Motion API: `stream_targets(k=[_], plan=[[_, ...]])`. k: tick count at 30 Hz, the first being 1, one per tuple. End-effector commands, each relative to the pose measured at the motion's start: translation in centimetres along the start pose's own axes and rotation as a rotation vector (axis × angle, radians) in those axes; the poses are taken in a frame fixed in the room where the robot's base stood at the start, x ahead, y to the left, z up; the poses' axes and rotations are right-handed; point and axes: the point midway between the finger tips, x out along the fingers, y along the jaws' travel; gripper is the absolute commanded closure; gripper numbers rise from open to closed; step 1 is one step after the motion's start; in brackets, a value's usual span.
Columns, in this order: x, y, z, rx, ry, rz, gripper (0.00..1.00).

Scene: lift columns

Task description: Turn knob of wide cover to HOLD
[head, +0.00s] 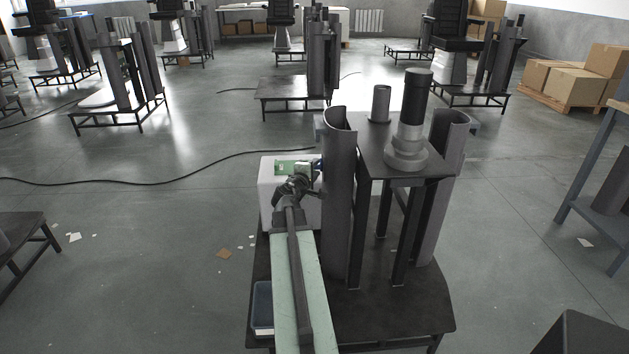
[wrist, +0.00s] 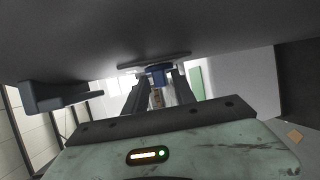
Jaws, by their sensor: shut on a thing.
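A tall dark curved cover (head: 341,200) stands on the left side of the column on the near table, and its dark face (wrist: 200,30) fills the top of the wrist view. A small blue knob (wrist: 157,70) sits on a flat plate under that face. My gripper (wrist: 155,84) is shut on the knob, one finger on each side. In the head view my gripper (head: 308,172) reaches the left side of the cover, where the knob is mostly hidden. No HOLD mark is legible, so the knob's setting cannot be told.
A white box (head: 270,190) with a green board (head: 288,167) stands just left of my gripper. A second curved cover (head: 440,195) and a dark cylinder (head: 415,100) are to the right. A blue bin (head: 262,305) lies at the table's (head: 390,325) left edge.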

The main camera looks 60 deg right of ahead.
Motion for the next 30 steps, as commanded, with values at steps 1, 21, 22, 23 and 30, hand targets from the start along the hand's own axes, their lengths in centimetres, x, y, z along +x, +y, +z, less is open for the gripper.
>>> stream_targets(k=[1,21,22,23,30], plan=[[0.37,-1.0,-0.02,0.007,0.0,0.032,1.0],[0.34,-0.55,-0.15,0.079,0.005,0.205,1.0],[0.34,-0.54,-0.15,0.079,0.005,0.206,1.0],[0.34,-0.52,-0.16,0.079,0.005,0.206,1.0],[0.33,-0.49,-0.21,0.077,0.005,0.206,0.65]])
